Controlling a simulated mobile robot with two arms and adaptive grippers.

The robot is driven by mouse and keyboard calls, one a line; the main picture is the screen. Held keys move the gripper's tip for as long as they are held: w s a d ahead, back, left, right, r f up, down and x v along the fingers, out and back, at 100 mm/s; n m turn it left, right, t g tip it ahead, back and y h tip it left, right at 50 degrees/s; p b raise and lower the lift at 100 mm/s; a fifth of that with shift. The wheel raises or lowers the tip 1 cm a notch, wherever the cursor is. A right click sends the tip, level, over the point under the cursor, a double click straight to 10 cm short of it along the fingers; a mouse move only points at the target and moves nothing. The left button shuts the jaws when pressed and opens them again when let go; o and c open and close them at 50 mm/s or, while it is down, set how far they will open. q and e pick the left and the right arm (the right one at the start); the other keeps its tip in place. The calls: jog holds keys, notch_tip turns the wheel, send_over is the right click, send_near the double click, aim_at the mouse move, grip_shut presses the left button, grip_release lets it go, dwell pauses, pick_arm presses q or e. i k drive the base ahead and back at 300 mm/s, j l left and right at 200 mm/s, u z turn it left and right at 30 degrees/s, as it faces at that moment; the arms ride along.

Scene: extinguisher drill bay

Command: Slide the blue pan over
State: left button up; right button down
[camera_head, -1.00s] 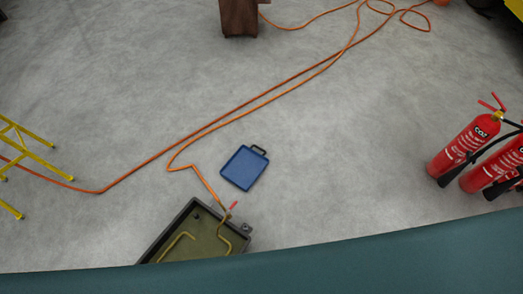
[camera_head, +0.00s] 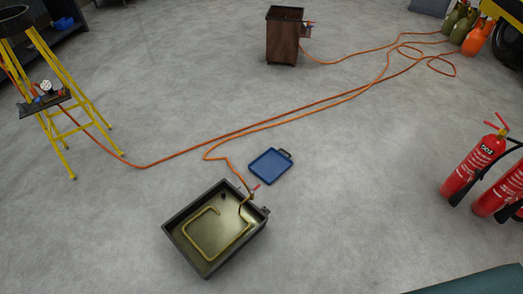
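The blue pan (camera_head: 270,166) is a shallow, flat rectangular tray with a dark handle at its upper right. It lies on the grey concrete floor, just above and to the right of a larger dark burner tray (camera_head: 190,251) holding a bent yellowish pipe (camera_head: 216,246). A small gap of floor shows between the two. Neither of my grippers shows in the head view.
Orange hoses (camera_head: 262,126) cross the floor close to the pan. Red CO2 extinguishers (camera_head: 475,165) stand at right. A yellow stand (camera_head: 60,125) with a gauge is at left, a brown bin (camera_head: 284,38) at the back. Floor right of the pan is clear.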

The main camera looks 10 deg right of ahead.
aim_at(272, 165)
jog(key=i+l+u, duration=0.2)
jog(key=u, duration=0.2)
jog(key=i+l+u, duration=0.15)
jog(key=l+u, duration=0.2)
jog(key=i+l+u, duration=0.15)
jog(key=u, duration=0.25)
jog(key=l, duration=0.1)
